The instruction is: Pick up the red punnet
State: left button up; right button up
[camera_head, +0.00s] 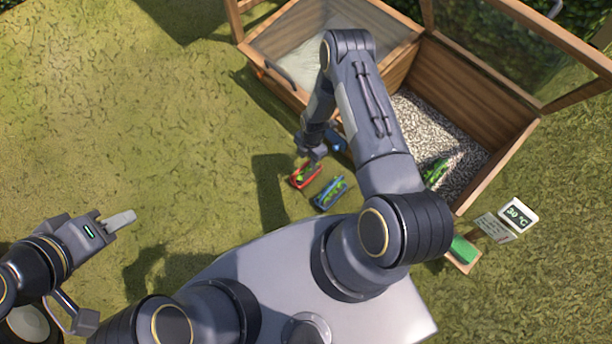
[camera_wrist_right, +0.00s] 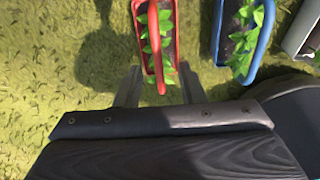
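The red punnet (camera_head: 305,175) stands on the grass with green seedlings in it and a red handle over it. In the right wrist view the red punnet (camera_wrist_right: 170,45) is at the top middle. My right gripper (camera_head: 313,158) is above and close to it in the head view. In the wrist view the right gripper's fingers (camera_wrist_right: 158,84) are apart, on either side of the punnet's near end; I cannot tell whether they touch it.
A blue punnet (camera_head: 330,192) stands just right of the red one and also shows in the wrist view (camera_wrist_right: 236,40). A wooden cold frame (camera_head: 460,85) with gravel and a green plant lies behind. A temperature sign (camera_head: 519,214) stands at right. Grass at left is clear.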

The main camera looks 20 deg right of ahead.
aim_at(306, 164)
jog(key=f+b, duration=0.1)
jog(key=f, duration=0.1)
jog(key=f+b, duration=0.1)
jog(key=f, duration=0.1)
jog(key=a+f, duration=0.1)
jog(key=f, duration=0.1)
jog(key=shift+s+a+f+b, duration=0.1)
jog(key=shift+f+b, duration=0.25)
jog(key=shift+b, duration=0.05)
grip_shut()
